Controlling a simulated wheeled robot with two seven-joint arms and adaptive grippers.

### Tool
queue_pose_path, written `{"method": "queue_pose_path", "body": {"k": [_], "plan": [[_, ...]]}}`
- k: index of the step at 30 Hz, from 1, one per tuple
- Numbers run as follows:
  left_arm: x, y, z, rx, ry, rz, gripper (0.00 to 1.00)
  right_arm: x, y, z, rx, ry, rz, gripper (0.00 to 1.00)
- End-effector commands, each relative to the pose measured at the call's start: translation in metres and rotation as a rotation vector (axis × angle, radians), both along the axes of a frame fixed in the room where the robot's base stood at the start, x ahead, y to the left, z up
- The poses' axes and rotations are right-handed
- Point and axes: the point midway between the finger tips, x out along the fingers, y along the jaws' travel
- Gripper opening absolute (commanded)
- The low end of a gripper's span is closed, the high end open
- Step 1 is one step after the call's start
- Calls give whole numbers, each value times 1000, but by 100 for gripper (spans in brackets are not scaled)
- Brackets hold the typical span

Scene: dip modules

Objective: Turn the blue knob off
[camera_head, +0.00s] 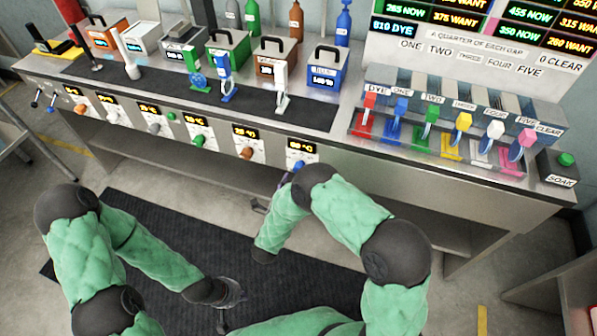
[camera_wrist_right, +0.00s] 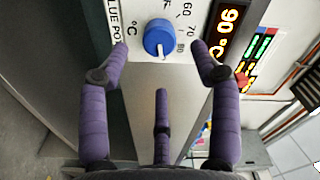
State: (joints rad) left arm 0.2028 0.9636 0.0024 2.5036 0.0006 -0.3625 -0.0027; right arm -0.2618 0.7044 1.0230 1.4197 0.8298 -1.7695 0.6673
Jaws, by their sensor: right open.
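The blue knob (camera_wrist_right: 159,39) sits on a white dial plate in the right wrist view, its white pointer mark facing down in the picture. In the head view the blue knob (camera_head: 299,165) is at the right end of the row of dials, partly hidden by my right arm. My right gripper (camera_wrist_right: 160,70) is open, with two purple fingers spread either side of the knob and a third below it. Nothing is between the fingers in a grip, and I cannot tell whether a fingertip touches the plate. My left gripper (camera_head: 232,292) hangs low over the dark mat, empty, its fingers apart.
Above the blue knob is a lit orange temperature display (camera_wrist_right: 225,35). An orange knob (camera_head: 246,153) and a green knob (camera_head: 198,140) are on the same panel to the left. The blue pot (camera_head: 326,72) stands on the bench above. Coloured levers (camera_head: 430,118) line the right end.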

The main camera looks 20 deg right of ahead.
Motion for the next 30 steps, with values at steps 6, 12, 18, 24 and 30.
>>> {"method": "queue_pose_path", "body": {"k": [6, 12, 18, 24, 30], "plan": [[0, 0, -16, 0, 0, 0, 0, 32, -23, -3, -1, 1, -1, 63], [0, 0, -22, 0, 0, 0, 0, 51, -35, -2, -1, 2, 1, 63], [0, 0, -24, 0, 0, 0, 0, 57, -39, -1, -1, 2, 1, 63], [0, 0, -23, 0, 0, 0, 0, 57, -39, 0, -1, 2, 2, 63], [0, 0, -23, 0, 0, 0, 0, 57, -39, 0, -1, 2, 2, 12]]}}
